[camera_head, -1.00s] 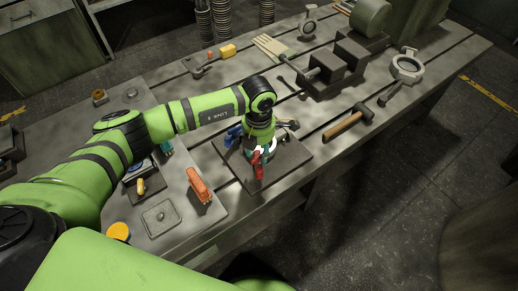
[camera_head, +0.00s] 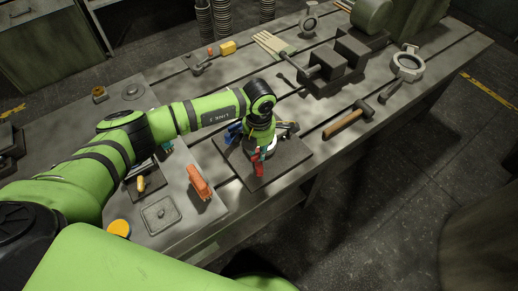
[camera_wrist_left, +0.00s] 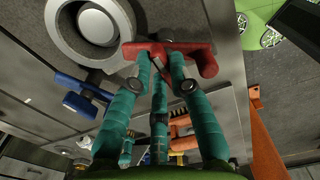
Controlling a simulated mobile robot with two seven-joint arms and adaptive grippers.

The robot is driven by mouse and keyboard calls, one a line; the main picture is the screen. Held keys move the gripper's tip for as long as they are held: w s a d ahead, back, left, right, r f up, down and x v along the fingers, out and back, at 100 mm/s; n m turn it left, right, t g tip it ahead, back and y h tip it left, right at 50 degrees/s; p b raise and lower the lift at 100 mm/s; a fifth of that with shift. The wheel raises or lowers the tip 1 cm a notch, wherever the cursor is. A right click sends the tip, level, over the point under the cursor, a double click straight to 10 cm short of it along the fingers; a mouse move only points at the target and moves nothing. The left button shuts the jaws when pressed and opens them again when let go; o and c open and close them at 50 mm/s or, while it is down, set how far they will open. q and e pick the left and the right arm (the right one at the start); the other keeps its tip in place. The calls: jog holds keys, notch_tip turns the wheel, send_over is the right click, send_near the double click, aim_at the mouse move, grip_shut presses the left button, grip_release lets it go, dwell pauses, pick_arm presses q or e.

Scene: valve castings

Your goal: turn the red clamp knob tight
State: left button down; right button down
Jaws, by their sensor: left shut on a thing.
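The red clamp knob (camera_wrist_left: 201,58) has a bar-like handle and lies across the top of the left wrist view. In the head view it shows as a red piece (camera_head: 258,169) at the front of the dark plate. My left gripper (camera_wrist_left: 163,68) has teal fingers, closed on the middle of the red knob. In the head view the left gripper (camera_head: 264,153) is over the plate and partly hidden by its own wrist. A blue clamp knob (camera_wrist_left: 82,96) sits to the left, also seen in the head view (camera_head: 234,131). A grey round casting (camera_wrist_left: 75,35) is beside the red knob.
The dark plate (camera_head: 290,160) lies on a slotted steel table. An orange-red clamp piece (camera_head: 199,182) stands left of it. A hammer (camera_head: 347,122) and a ring-shaped casting (camera_head: 408,66) lie to the right. A yellow round cap (camera_head: 119,228) is at the front left.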

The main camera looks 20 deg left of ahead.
pick_arm(q)
jog(key=shift+f+m+b, duration=0.2)
jog(key=shift+m+b, duration=0.3)
jog(key=shift+b, duration=0.1)
jog(key=m+b, duration=0.4)
jog(key=b, duration=0.1)
jog(key=m+b, duration=1)
jog(key=b, duration=0.1)
jog(key=shift+s+d+f, duration=0.1)
jog(key=shift+s+d, duration=0.15)
jog(key=shift+d, duration=0.1)
pick_arm(e)
notch_tip(320, 180, down, 18)
jog(key=r, duration=0.1)
pick_arm(q)
jog(key=m+b, duration=0.4)
jog(key=m, duration=0.1)
jog(key=shift+s, duration=0.2)
jog(key=shift+r+m+b, duration=0.25)
jog(key=shift+m+b, duration=0.35)
jog(key=shift+m, duration=0.1)
pick_arm(e)
jog(key=w+a+f+t, duration=0.1)
jog(key=w+t, duration=0.3)
jog(key=w, duration=1.3)
jog(key=shift+w+f+y, duration=0.15)
jog(key=shift+w+y, duration=0.15)
jog(key=shift+w, duration=0.05)
